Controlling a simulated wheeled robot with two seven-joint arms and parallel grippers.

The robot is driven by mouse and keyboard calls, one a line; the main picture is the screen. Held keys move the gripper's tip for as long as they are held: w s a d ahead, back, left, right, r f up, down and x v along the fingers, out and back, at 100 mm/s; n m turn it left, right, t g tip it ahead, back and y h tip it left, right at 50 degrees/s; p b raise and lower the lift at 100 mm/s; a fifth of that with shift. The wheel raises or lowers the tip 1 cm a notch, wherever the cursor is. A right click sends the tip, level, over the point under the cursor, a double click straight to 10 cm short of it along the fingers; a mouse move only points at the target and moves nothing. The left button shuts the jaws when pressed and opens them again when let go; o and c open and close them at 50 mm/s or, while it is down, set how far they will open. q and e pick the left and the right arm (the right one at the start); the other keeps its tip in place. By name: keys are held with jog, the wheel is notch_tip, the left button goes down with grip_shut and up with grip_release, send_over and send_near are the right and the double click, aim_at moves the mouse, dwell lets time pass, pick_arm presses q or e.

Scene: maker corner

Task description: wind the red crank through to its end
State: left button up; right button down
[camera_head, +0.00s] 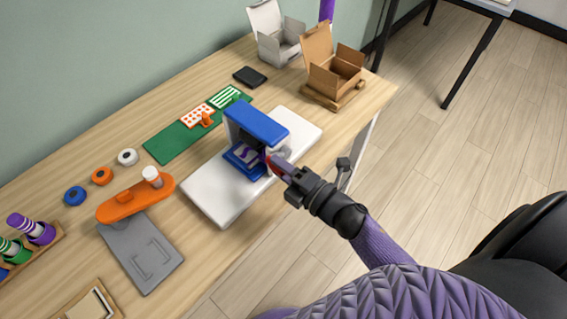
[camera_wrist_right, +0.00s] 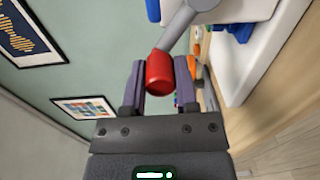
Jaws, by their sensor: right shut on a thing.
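The red crank knob (camera_wrist_right: 159,74) sits between the two fingers of my right gripper (camera_wrist_right: 160,88) in the wrist view. A grey crank arm (camera_wrist_right: 178,28) runs from the knob up toward the machine. In the head view my right gripper (camera_head: 278,166) is shut on the red knob at the near right side of the blue press (camera_head: 257,122). The press stands on a white base board (camera_head: 228,200), with a purple and white piece inside its lower part. My left gripper is not in view.
An orange tool (camera_head: 128,204) and a grey plate (camera_head: 143,258) lie left of the board. A green mat (camera_head: 172,142) with cards lies behind it. An open cardboard box (camera_head: 335,75) and a white box (camera_head: 277,40) stand at the back right.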

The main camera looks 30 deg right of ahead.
jog(key=shift+a+f+n, duration=0.1)
jog(key=shift+f+n, duration=0.15)
jog(key=shift+n, duration=0.15)
jog(key=shift+c, duration=1.8)
grip_release()
jog(key=shift+s, duration=0.1)
